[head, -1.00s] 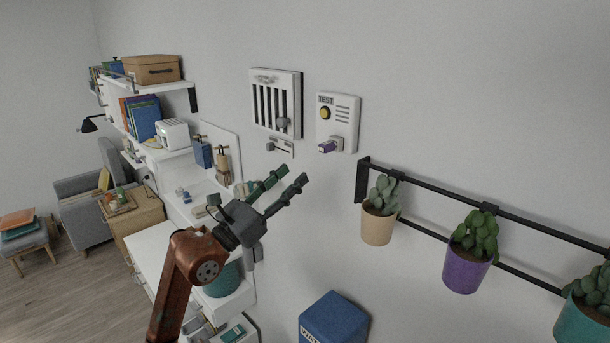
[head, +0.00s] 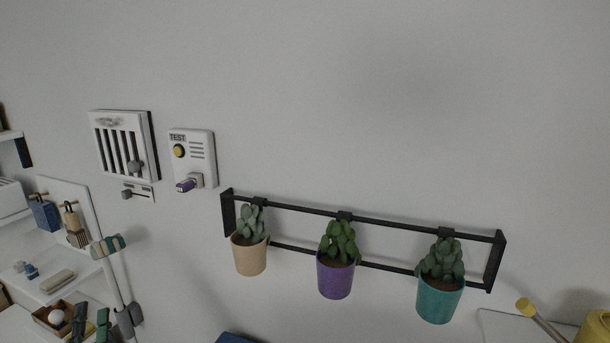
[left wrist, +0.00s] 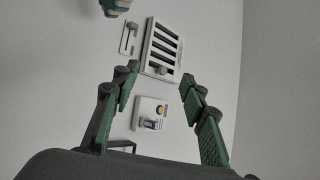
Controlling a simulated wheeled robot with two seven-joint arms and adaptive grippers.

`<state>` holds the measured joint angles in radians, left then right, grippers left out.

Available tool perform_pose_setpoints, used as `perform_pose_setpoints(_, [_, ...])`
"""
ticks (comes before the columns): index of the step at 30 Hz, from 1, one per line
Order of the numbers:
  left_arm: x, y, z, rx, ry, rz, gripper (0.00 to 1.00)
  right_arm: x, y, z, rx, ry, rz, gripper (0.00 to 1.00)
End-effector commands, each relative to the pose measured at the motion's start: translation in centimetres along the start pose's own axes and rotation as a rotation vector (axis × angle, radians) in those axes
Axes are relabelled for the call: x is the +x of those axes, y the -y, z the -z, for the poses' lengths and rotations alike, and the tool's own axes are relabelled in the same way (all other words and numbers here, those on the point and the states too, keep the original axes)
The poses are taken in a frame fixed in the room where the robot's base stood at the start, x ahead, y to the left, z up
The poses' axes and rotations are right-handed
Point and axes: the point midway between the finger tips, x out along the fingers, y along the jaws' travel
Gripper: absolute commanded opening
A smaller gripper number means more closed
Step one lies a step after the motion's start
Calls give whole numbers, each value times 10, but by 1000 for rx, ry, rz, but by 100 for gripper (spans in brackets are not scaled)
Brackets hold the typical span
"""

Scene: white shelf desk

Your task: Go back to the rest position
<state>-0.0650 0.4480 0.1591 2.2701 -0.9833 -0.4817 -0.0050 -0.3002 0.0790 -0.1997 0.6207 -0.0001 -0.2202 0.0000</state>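My left gripper (head: 91,320) shows only at the bottom left edge of the head view, as two dark green fingertips apart. In the left wrist view my left gripper (left wrist: 159,78) has its two green-padded fingers spread wide, with nothing between them. Beyond the fingers, on the wall, are the white slotted panel (left wrist: 162,48) and the white test box (left wrist: 152,113). My right gripper is not in view.
A black wall rail (head: 390,222) carries a beige pot (head: 250,258), a purple pot (head: 335,277) and a teal pot (head: 440,300). The slotted panel (head: 125,145) and test box (head: 193,160) hang left.

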Motion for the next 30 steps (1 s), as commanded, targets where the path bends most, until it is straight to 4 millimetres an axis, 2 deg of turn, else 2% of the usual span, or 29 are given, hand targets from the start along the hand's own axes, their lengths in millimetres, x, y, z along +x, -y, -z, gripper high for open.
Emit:
perform_pose_setpoints(1, [-12, -21, -20, -61, 70, -60, 40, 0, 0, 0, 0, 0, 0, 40])
perform_pose_setpoints(6, [-61, -89, -75, -231, 296, -255, 40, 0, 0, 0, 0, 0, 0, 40])
perform_pose_setpoints(8, [-82, -114, -90, -281, 372, -325, 40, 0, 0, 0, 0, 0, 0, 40])
perform_pose_setpoints(13, [-154, -178, -120, -401, 581, -528, 40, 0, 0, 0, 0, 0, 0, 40])
perform_pose_setpoints(17, [-217, -219, -130, -475, 732, -686, 40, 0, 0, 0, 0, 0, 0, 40])
perform_pose_setpoints(21, [-291, -255, -130, -541, 887, -863, 40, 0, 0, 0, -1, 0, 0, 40])
perform_pose_setpoints(24, [-342, -273, -123, -579, 984, -986, 40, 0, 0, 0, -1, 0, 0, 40])
perform_pose_setpoints(30, [-421, -290, -104, -625, 1123, -1179, 40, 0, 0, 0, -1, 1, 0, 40])
